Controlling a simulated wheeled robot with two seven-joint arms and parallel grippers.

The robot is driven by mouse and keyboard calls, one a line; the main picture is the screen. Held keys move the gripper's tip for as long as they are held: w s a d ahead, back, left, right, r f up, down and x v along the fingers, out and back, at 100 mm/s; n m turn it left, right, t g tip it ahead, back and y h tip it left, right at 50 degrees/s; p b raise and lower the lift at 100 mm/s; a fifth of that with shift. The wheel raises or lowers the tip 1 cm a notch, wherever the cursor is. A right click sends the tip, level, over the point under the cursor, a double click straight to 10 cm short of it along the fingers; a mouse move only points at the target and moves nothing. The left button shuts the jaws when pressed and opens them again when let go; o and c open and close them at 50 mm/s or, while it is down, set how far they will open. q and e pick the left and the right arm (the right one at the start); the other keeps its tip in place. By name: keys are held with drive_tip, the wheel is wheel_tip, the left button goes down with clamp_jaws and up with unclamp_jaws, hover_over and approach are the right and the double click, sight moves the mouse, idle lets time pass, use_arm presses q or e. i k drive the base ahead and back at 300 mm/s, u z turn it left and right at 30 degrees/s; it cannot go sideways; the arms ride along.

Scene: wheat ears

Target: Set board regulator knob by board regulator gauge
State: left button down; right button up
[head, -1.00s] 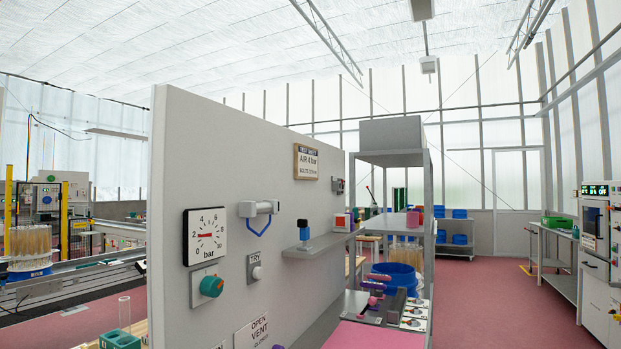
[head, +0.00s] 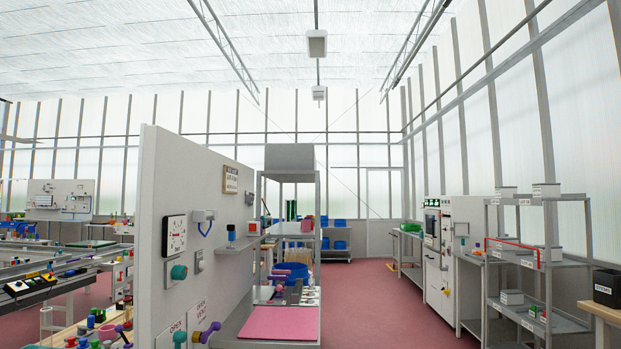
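The white board (head: 165,145) stands upright left of centre, seen at a steep angle. On it is the square regulator gauge (head: 174,236) with a white face; its needle is too small to read now. Just below the gauge is the teal regulator knob (head: 179,272), sticking out from the board. A sign (head: 231,180) hangs higher on the board; in the earlier frame it reads "AIR 4 bar". Neither of my grippers shows in the head view, so nothing touches the knob in view.
A pink mat (head: 281,324) lies on the bench right of the board. A small shelf (head: 236,245) juts from the board. Shelving (head: 540,265) and white cabinets (head: 440,255) stand on the right. The red floor (head: 385,310) between is clear.

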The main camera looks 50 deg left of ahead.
sight(180, 273)
drive_tip(key=u, duration=0.15)
drive_tip(key=i, duration=2)
drive_tip(key=u, duration=1.8)
drive_tip(key=i, duration=0.85)
drive_tip(key=u, duration=1)
